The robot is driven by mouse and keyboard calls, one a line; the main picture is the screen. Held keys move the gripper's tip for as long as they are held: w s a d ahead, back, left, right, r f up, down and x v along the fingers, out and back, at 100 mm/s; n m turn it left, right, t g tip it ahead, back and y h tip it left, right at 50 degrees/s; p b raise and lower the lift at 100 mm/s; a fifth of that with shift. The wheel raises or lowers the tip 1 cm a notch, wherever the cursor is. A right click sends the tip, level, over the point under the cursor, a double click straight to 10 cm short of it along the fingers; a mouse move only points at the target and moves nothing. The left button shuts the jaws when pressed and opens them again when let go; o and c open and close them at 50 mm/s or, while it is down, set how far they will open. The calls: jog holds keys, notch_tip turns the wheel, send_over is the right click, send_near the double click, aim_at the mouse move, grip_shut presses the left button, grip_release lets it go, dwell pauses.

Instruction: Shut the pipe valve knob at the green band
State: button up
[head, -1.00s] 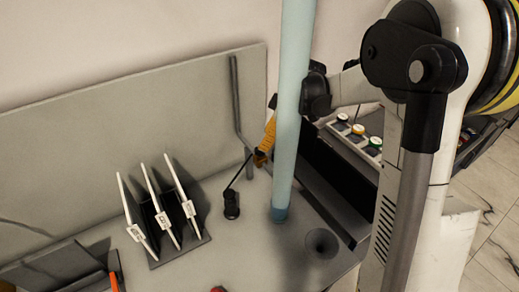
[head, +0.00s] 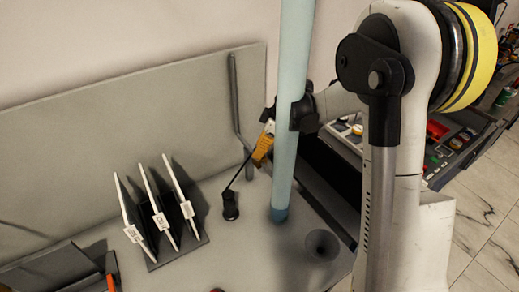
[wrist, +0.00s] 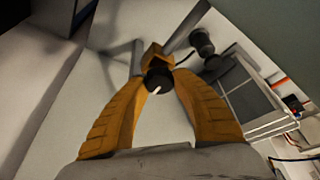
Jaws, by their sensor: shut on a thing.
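In the wrist view a round black knob (wrist: 158,80) with a white pointer mark sits between my two orange fingertips. My gripper (wrist: 159,74) is shut on it. A grey pipe (wrist: 179,37) runs close behind the knob. In the head view the grey pipe (head: 234,95) runs down the backboard and bends toward my gripper (head: 262,152). There the knob is hidden by the fingers, and a pale blue tube hides part of the wrist. I cannot make out a green band near the knob in either view.
The pale blue tube (head: 290,110) rises beside my gripper. A black stand (head: 230,205) with a thin rod is just left of the fingers. A rack of white plates (head: 160,222) stands further left. Bare bench (head: 195,275) lies in front.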

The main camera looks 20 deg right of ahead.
jog(key=shift+m, duration=0.3)
jog(key=m+t+h+b, duration=0.1)
jog(key=m, duration=0.3)
jog(key=m+h, duration=0.1)
jog(key=m, duration=0.1)
jog(key=m+t+h, duration=0.1)
jog(key=m, duration=0.1)
jog(key=shift+a+m, duration=0.1)
jog(key=shift+m, duration=0.3)
jog(key=m+h+b, duration=0.1)
jog(key=m, duration=0.3)
jog(key=shift+h, duration=0.3)
jog(key=shift+m+h, duration=0.8)
jog(key=shift+m, duration=1.4)
jog(key=shift+g, duration=0.3)
jog(key=o, duration=1.2)
